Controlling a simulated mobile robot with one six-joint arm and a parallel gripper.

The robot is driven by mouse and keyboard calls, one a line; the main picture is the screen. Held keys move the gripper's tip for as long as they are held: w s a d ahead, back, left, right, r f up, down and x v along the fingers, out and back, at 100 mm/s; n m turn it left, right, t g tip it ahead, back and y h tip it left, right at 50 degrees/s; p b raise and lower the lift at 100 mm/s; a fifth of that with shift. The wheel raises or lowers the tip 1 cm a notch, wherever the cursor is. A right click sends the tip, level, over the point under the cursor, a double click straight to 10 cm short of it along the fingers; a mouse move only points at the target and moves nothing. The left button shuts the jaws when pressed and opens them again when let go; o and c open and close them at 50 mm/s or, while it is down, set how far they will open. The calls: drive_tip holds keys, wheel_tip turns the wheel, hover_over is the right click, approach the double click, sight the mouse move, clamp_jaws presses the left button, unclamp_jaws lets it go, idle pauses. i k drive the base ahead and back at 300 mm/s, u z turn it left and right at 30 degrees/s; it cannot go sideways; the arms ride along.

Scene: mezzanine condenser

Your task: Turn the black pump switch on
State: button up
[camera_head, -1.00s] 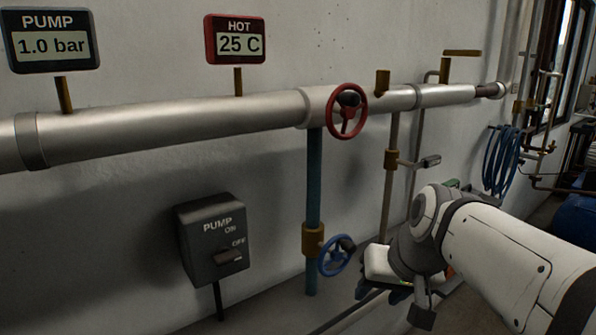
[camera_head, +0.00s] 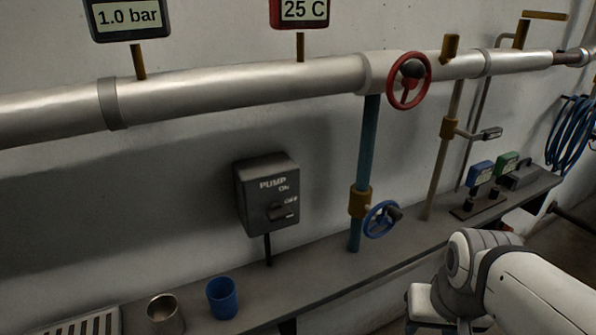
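The black pump switch (camera_head: 267,193) is a dark box on a thin post against the wall, left of the blue vertical pipe. Its face reads PUMP, with ON above and OFF below. Its small lever (camera_head: 284,213) sits beside the OFF mark. My white and grey arm (camera_head: 530,295) comes in from the lower right, well to the right of and below the switch. The hand end is partly cut off by the bottom edge, and its fingers cannot be made out. Nothing touches the switch.
A red handwheel (camera_head: 409,80) on the large pipe and a blue handwheel (camera_head: 381,219) stand right of the switch. A metal cup (camera_head: 163,314) and blue cup (camera_head: 222,298) stand on the shelf (camera_head: 330,276) below. Gauges read 1.0 bar (camera_head: 128,17) and 25 C (camera_head: 301,10).

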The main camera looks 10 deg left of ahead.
sight(277, 212)
drive_tip(key=z, duration=1.45)
drive_tip(key=k, duration=1.8)
drive_tip(key=u, duration=0.85)
drive_tip(key=i, duration=1)
drive_tip(key=u, duration=0.05)
